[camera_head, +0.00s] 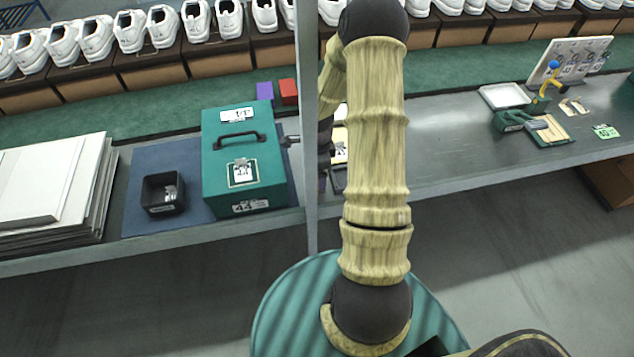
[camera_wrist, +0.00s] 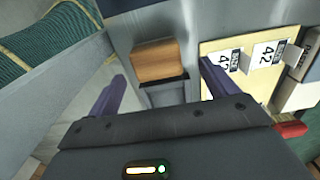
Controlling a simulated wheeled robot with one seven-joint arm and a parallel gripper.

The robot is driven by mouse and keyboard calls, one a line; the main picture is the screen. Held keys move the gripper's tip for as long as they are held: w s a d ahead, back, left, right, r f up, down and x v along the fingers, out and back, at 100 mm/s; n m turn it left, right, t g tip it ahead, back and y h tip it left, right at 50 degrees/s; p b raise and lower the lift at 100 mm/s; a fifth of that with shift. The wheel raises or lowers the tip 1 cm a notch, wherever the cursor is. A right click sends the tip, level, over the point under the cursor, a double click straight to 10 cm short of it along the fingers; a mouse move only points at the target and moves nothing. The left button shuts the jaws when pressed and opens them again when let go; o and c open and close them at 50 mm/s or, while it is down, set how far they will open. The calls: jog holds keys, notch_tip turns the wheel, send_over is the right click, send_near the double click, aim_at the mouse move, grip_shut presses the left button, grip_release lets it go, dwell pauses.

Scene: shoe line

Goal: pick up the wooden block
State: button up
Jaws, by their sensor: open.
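The wooden block (camera_wrist: 157,62) is a small brown block in the upper middle of the wrist view. It stands at the far edge of a small dark holder (camera_wrist: 166,92). My gripper (camera_wrist: 163,71) is open and empty, with one purple-grey finger on each side of the block in the picture and a gap on both sides. I cannot tell whether the fingertips reach its depth. In the head view the block and my gripper are hidden behind my arm and a grey post.
A board with white cards marked 42 (camera_wrist: 268,55) lies close to the right finger. A red block (camera_wrist: 291,129) shows at the right. The grey post (camera_head: 306,120) rises beside my arm. A green case (camera_head: 243,160) and black bin (camera_head: 163,194) stand left on the bench.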

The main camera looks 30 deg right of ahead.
jog(key=f, duration=0.1)
jog(key=f+b, duration=0.2)
jog(key=f, duration=0.1)
jog(key=shift+s+a+f, duration=0.1)
jog(key=shift+a, duration=0.15)
jog(key=shift+c, duration=0.3)
jog(key=c, duration=1)
